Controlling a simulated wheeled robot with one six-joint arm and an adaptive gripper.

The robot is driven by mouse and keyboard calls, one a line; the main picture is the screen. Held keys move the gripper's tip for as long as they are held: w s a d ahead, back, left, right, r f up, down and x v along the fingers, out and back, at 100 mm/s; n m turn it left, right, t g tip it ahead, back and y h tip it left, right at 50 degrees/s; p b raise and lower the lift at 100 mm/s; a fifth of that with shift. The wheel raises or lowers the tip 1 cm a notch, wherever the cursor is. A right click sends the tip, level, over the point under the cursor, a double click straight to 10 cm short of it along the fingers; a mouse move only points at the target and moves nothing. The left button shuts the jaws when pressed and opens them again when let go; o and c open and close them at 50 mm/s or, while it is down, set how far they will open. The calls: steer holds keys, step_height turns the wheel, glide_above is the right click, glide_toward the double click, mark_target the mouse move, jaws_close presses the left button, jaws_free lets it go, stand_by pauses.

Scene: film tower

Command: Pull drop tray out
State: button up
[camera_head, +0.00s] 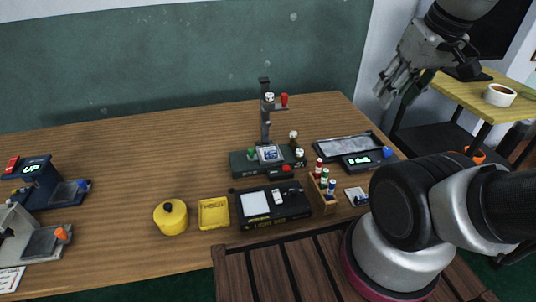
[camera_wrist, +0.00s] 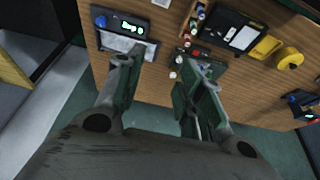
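No part is labelled as the drop tray, so I cannot tell for certain which one it is. A dark green tower (camera_head: 265,163) with a black upright post, a red knob and a small lit screen stands at the table's middle. It is partly hidden behind a finger in the wrist view. Right of it lies a flat black tray unit (camera_head: 343,145) with a greyish panel, a green display and a blue knob; it also shows in the wrist view (camera_wrist: 118,43). My gripper (camera_head: 396,90) is open and empty, raised at upper right, apart from everything. Its spread fingers show in the wrist view (camera_wrist: 160,72).
A black box with a white panel (camera_head: 255,204), a yellow box (camera_head: 214,213), a yellow canister (camera_head: 171,217) and a wooden rack of bottles (camera_head: 324,191) crowd the front. Two devices with trays (camera_head: 67,193) (camera_head: 42,243) stand left. The table's back left (camera_head: 140,145) is clear.

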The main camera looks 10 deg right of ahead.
steer(key=shift+o, duration=0.2)
steer(key=n+g+h, duration=0.1)
steer(key=n+h, duration=0.2)
steer(key=n, duration=2.4)
glide_toward(251, 149)
steer(key=f, duration=0.1)
steer(key=x, duration=0.8)
steer(key=shift+w, duration=0.1)
